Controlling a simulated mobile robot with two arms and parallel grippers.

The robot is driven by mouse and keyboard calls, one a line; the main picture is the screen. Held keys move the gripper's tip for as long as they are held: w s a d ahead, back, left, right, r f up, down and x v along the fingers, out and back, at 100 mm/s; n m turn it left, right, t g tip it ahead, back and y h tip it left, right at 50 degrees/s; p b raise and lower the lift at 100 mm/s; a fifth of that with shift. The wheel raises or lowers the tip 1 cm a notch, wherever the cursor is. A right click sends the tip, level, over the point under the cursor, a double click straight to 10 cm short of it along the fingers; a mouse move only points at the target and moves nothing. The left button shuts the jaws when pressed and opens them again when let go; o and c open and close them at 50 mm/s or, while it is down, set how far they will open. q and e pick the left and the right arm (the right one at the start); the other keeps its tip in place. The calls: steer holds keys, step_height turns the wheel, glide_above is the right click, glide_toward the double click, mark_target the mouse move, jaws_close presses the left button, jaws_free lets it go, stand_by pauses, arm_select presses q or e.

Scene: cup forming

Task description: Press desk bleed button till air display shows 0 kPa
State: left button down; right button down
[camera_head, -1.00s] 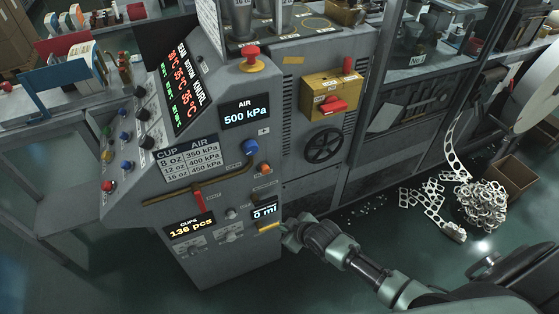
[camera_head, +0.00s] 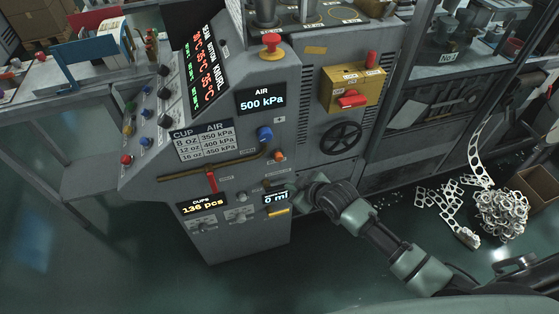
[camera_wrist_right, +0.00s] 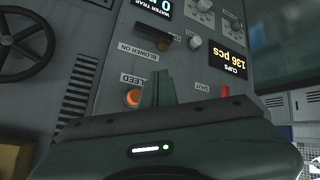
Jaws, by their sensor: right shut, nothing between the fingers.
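The air display (camera_head: 262,101) on the console front reads 500 kPa. The orange bleed button (camera_head: 280,155) is below and right of the blue knob in the head view. In the right wrist view the orange button (camera_wrist_right: 132,97) is beside a partly hidden label ending in "LEED". My right gripper (camera_head: 292,189) is shut and empty, below the button and near the 0 ml display. In the right wrist view its fingers (camera_wrist_right: 157,82) point at the panel just right of the button. I cannot tell whether they touch the panel. My left gripper is not in view.
A blue knob (camera_head: 265,133), a red lever (camera_head: 212,182) and a black handwheel (camera_head: 343,143) are close by on the machine. A yellow box with a red switch (camera_head: 353,100) is above the wheel. Scrap strips (camera_head: 500,217) lie on the floor at right.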

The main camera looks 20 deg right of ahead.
mark_target(278, 158)
steer(key=w+b, duration=0.3)
steer(key=w, duration=0.4)
steer(key=shift+w+a+b, duration=0.2)
steer(key=shift+w+b, duration=0.1)
steer(key=shift+b, duration=0.1)
stand_by(1.7)
steer(key=shift+w, duration=0.45)
steer(key=shift+w, duration=0.45)
stand_by(0.6)
steer(key=shift+r, duration=0.1)
steer(key=shift+s+p, duration=0.65)
steer(key=shift+s, duration=0.25)
